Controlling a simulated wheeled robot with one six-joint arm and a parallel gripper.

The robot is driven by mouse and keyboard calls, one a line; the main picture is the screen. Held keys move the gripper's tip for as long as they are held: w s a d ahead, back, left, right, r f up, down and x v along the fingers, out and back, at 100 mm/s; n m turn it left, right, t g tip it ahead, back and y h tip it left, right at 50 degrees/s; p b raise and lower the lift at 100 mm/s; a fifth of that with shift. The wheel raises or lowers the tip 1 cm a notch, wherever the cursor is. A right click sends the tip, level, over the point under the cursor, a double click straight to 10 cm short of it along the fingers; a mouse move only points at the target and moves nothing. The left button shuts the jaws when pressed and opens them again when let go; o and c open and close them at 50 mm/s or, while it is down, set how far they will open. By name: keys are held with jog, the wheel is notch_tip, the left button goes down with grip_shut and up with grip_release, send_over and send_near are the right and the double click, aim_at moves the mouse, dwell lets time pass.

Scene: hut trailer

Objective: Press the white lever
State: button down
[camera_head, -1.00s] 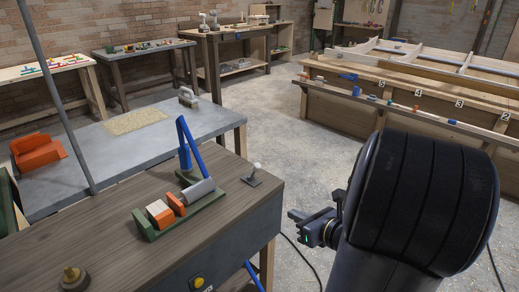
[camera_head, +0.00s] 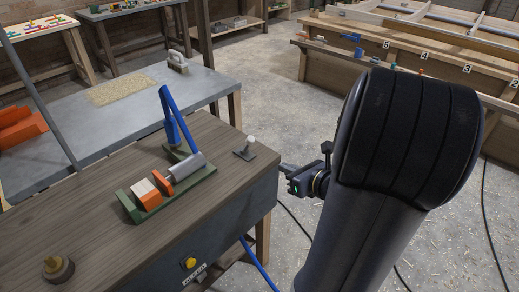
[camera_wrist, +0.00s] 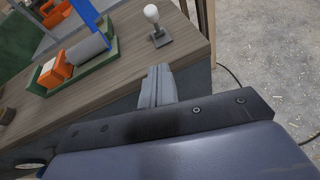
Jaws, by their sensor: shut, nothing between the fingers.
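The white lever (camera_head: 251,141) is a short stick with a white ball knob on a small dark base plate, near the right edge of the wooden bench top (camera_head: 100,195). It also shows in the wrist view (camera_wrist: 152,14), upright, beyond my fingertips. My gripper (camera_head: 284,168) is shut and empty. It is apart from the lever, to its right and lower in the head view, just off the bench's right edge. In the wrist view my closed fingers (camera_wrist: 158,72) point toward the lever's base.
Left of the lever stands a green press (camera_head: 150,205) with a grey cylinder, orange blocks and a blue handle (camera_head: 180,118). A yellow button (camera_head: 190,263) is on the bench front. A brass knob (camera_head: 57,267) sits front left.

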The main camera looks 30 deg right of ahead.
jog(key=b, duration=0.1)
send_near(249, 145)
notch_tip(249, 145, down, 5)
jog(key=w, duration=0.2)
jog(key=shift+w+r+p, duration=0.2)
jog(key=shift+w+r, duration=0.35)
jog(key=shift+w, duration=0.35)
jog(key=shift+w+r+p, duration=0.15)
jog(key=shift+w+r, duration=0.35)
jog(key=shift+w, duration=0.35)
jog(key=shift+r+p, duration=0.15)
jog(key=shift+p, duration=0.15)
